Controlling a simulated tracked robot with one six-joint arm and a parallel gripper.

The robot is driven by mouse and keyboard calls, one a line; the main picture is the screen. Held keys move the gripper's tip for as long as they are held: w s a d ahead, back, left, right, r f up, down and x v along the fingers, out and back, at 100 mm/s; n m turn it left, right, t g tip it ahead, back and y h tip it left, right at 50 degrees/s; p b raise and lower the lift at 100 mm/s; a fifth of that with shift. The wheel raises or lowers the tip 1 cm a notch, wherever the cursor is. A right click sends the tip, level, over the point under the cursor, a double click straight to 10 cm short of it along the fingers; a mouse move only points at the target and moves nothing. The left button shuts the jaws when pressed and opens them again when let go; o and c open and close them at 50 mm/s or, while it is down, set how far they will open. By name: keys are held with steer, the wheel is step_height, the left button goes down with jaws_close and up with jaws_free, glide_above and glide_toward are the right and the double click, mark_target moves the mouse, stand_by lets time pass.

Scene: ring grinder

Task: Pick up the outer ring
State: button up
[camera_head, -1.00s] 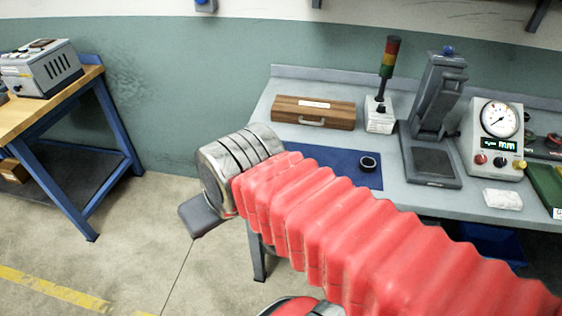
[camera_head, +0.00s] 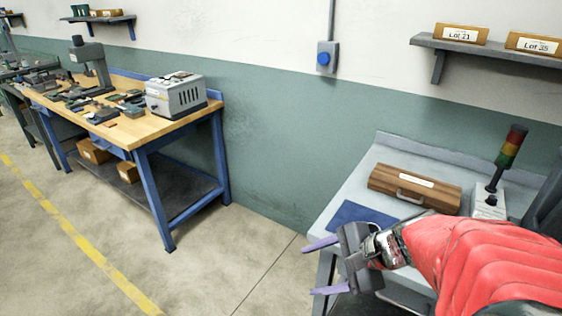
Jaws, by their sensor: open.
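My gripper (camera_head: 322,268) is open and empty, its two purple fingers pointing left over the floor at the left end of the grey bench (camera_head: 362,180). My red-sleeved arm reaches in from the lower right and covers part of the bench. The blue mat (camera_head: 360,213) on the bench shows only in part beside the gripper. No ring is visible now; the part of the mat where a dark ring lay in the earlier view is hidden or out of sight.
A wooden case (camera_head: 414,189) and a signal tower (camera_head: 506,158) stand on the grey bench. A wood-topped workbench (camera_head: 150,128) with a grey instrument box (camera_head: 176,96) stands at left. A shelf (camera_head: 490,47) hangs at upper right. Open floor lies between the benches.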

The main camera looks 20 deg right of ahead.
steer(key=s+d+f+m+t+h, duration=0.1)
steer(key=d+f+m+t+h, duration=0.1)
steer(key=d+m, duration=0.7)
steer(key=s+d+f+m+t+h, duration=0.1)
steer(key=d+m+t+h, duration=0.3)
steer(key=d+m, duration=0.5)
steer(key=d+t, duration=0.1)
steer(key=d, duration=0.5)
steer(key=shift+d+f+m, duration=0.25)
steer(key=shift+f+m, duration=0.15)
glide_toward(376, 232)
steer(key=shift+w+a+r, duration=0.15)
steer(key=shift+w+a, duration=0.3)
steer(key=shift+a, duration=0.1)
steer(key=shift+w+a+r, duration=0.15)
steer(key=shift+w+a, duration=0.25)
steer(key=shift+a, duration=0.1)
steer(key=shift+w, duration=0.2)
steer(key=shift+x, duration=2.65)
steer(key=shift+r, duration=0.2)
